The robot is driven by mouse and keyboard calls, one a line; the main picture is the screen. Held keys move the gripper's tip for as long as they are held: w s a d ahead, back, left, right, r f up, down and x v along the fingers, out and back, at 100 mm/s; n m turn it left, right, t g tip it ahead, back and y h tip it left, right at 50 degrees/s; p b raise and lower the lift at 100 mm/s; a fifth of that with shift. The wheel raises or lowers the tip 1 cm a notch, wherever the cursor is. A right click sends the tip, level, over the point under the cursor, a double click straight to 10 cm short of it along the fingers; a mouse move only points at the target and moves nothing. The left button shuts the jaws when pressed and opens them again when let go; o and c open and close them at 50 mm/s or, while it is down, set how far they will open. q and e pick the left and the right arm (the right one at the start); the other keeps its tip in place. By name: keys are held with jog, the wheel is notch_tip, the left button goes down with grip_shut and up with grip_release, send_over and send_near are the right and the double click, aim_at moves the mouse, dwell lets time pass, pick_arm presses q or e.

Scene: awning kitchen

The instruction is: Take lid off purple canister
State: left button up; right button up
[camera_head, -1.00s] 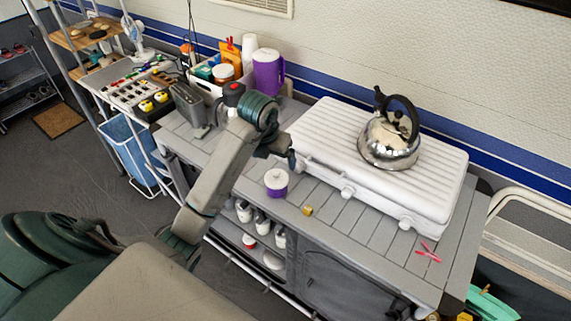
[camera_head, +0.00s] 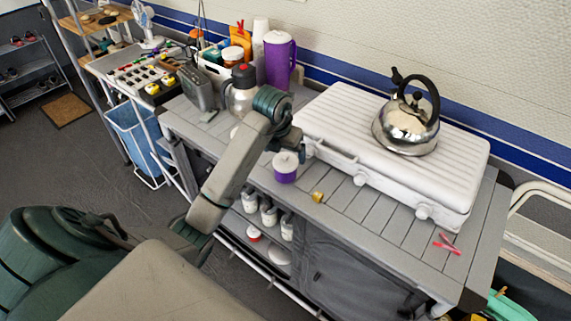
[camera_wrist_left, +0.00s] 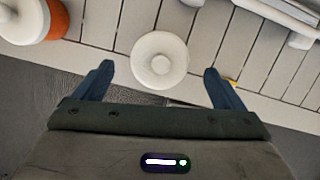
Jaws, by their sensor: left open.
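The purple canister (camera_head: 285,174) stands upright on the grey slatted counter, in front of the white case. Its white lid (camera_head: 285,160) with a small knob is on it. In the left wrist view the lid (camera_wrist_left: 159,60) shows from above, ahead of and between my open fingers. My left gripper (camera_wrist_left: 158,78) is open and empty, with a finger on each side of the lid's line. In the head view my left gripper (camera_head: 292,145) is just above and behind the canister, partly hidden by its own wrist. My right gripper is not in view.
A steel kettle (camera_head: 408,125) stands on the white case (camera_head: 340,125) behind the canister. A small brass piece (camera_head: 318,197) lies right of the canister. Red clips (camera_head: 446,244) lie far right.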

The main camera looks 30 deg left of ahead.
pick_arm(q)
jog(key=shift+x, duration=0.95)
jog(key=c, duration=1)
jog(key=shift+c, duration=0.2)
jog(key=shift+r, duration=0.1)
